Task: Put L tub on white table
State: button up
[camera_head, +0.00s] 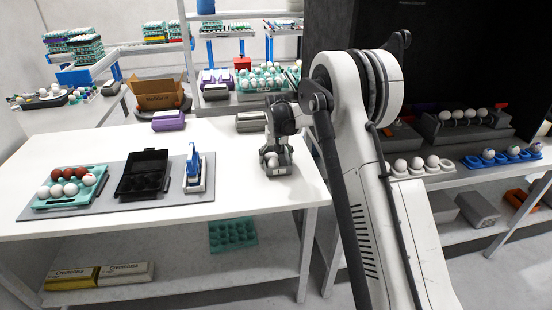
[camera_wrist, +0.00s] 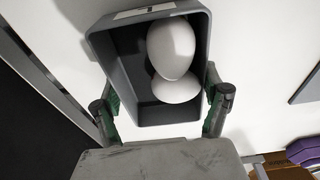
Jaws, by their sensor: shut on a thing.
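A grey tub (camera_wrist: 120,75) fills the middle of the wrist view, with two white eggs (camera_wrist: 172,50) inside. A white label (camera_wrist: 145,11) with a dark mark is on its far rim; I cannot read the mark surely. My gripper (camera_wrist: 163,103) is shut on the tub, one finger against each side. In the head view my gripper (camera_head: 275,157) is over the right part of the white table (camera_head: 235,180), near its right edge.
On the table are a grey mat with a teal egg tray (camera_head: 45,201), a black open carton (camera_head: 142,175) and a blue-and-white device (camera_head: 194,170). A purple carton (camera_head: 168,121) and a grey box (camera_head: 250,122) stand at the back. The table's middle is clear. Shelves with egg holders stand right.

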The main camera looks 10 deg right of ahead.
jog(key=shift+f, duration=0.1)
jog(key=o, duration=1.2)
